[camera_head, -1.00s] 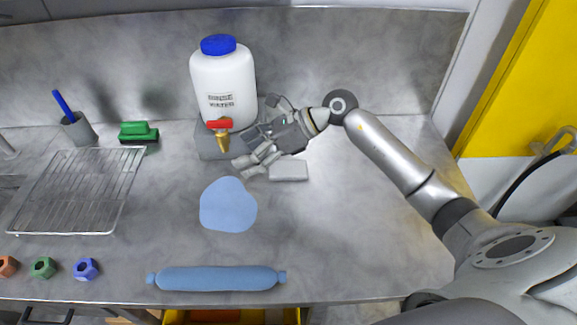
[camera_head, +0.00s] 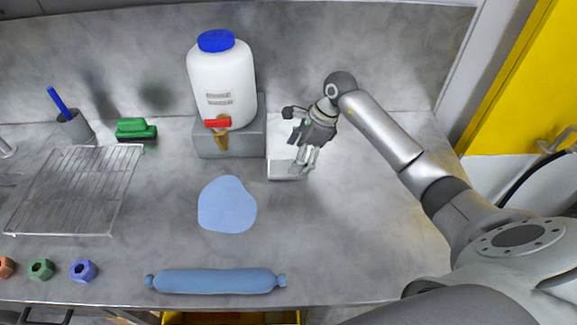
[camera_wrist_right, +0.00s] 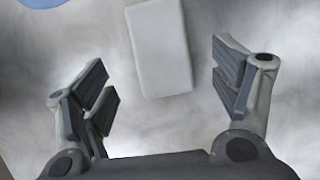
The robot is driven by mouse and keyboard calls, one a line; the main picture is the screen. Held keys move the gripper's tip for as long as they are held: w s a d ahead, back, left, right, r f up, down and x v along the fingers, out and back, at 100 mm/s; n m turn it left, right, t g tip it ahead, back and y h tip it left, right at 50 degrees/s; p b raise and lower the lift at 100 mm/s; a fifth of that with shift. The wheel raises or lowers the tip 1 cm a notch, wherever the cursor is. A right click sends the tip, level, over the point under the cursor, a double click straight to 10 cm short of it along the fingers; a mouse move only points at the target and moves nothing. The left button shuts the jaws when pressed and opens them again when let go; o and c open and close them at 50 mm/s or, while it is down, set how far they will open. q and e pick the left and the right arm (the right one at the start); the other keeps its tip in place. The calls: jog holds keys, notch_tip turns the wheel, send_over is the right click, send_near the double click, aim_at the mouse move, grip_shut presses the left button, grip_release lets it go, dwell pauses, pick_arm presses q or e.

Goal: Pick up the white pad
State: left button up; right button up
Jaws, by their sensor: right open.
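The white pad (camera_head: 283,174) lies flat on the grey worktop, just right of the water container's stand. My right gripper (camera_head: 303,162) is over its right part and hides some of it. In the right wrist view the pad (camera_wrist_right: 160,45) is a pale rectangle, slightly tilted. It lies between and ahead of the open, empty fingers of my right gripper (camera_wrist_right: 165,85), apart from both. My left gripper is not in view.
The water container (camera_head: 222,80) with a red-handled tap stands on a grey block (camera_head: 245,130) close by. A blue flat patch (camera_head: 227,205) and a blue rolling-pin-shaped object (camera_head: 215,281) lie nearer. A wire rack (camera_head: 75,190) is left. The worktop's right side is clear.

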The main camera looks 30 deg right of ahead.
aim_at(288, 166)
jog(key=x, duration=0.1)
jog(key=p+x, duration=0.1)
jog(key=x, duration=0.1)
jog(key=shift+w+a+p, duration=0.2)
jog(key=shift+a+p, duration=0.1)
jog(key=shift+a, duration=0.05)
jog(key=shift+w+f, duration=0.1)
jog(key=shift+f, duration=0.4)
jog(key=c, duration=0.9)
